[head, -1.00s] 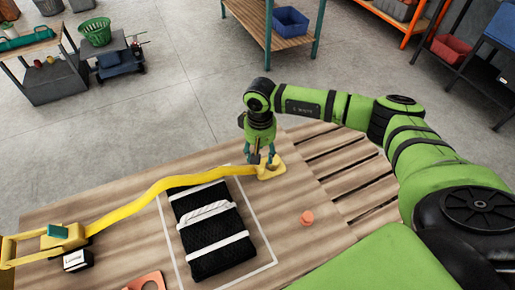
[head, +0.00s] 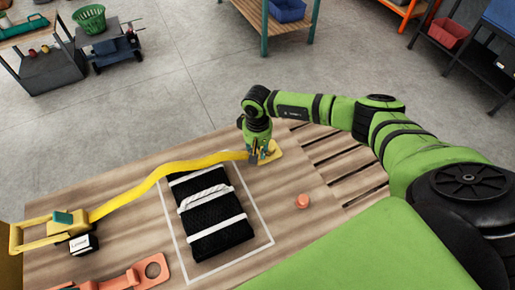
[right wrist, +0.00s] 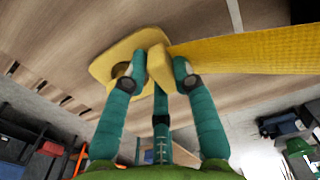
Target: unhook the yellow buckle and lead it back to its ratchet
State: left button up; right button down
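The yellow buckle (head: 276,153) lies at the far right part of the wooden bench top, at the end of a yellow strap (head: 150,182). The strap runs left to the yellow ratchet (head: 59,228), which has a teal part on top. My right gripper (head: 257,153) points down at the buckle. In the right wrist view its teal fingertips (right wrist: 162,66) stand on either side of the buckle's raised yellow block (right wrist: 159,68), very near or touching it. Whether they grip it is not clear. The buckle's flat plate (right wrist: 112,62) has a hole. My left gripper is not in view.
A folded black net (head: 211,217) with white bands lies inside a white outline. A small orange piece (head: 302,201) and an orange plate with a hole (head: 134,279) lie on the bench. Slatted boards (head: 342,165) are at the right.

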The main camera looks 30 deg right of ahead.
jog(key=shift+d+f, duration=0.1)
jog(key=shift+d, duration=0.15)
jog(key=shift+s+d+b, duration=0.1)
jog(key=shift+d+b, duration=0.15)
jog(key=shift+b, duration=0.1)
jog(key=shift+r, duration=0.2)
jog(key=shift+r, duration=0.5)
dwell(0.4)
jog(key=shift+r+p, duration=1.65)
jog(key=shift+r, duration=0.85)
